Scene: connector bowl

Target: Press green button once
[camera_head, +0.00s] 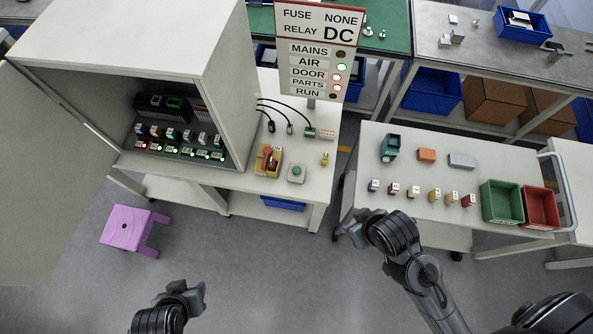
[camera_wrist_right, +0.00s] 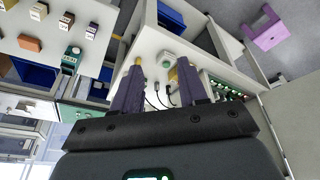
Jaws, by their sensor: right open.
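The green button (camera_head: 296,171) sits on a small light grey box on the white bench, right of a yellow box with a red switch (camera_head: 267,158). In the right wrist view the button box (camera_wrist_right: 166,57) shows beyond the fingers, roughly between them. My right gripper (camera_head: 362,226) is open and empty, in front of the bench and apart from the button. Its two dark fingers (camera_wrist_right: 160,80) are spread in the wrist view. My left gripper (camera_head: 184,291) is low at the front, over the floor, far from the button; its jaw opening is unclear.
An open cabinet (camera_head: 207,90) with lit modules stands left of the button. A sign (camera_head: 318,50) with indicator lights rises behind it; AIR and DOOR glow. A cart (camera_head: 414,222) with connectors and bins stands right. A purple stool (camera_head: 130,229) is on the floor.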

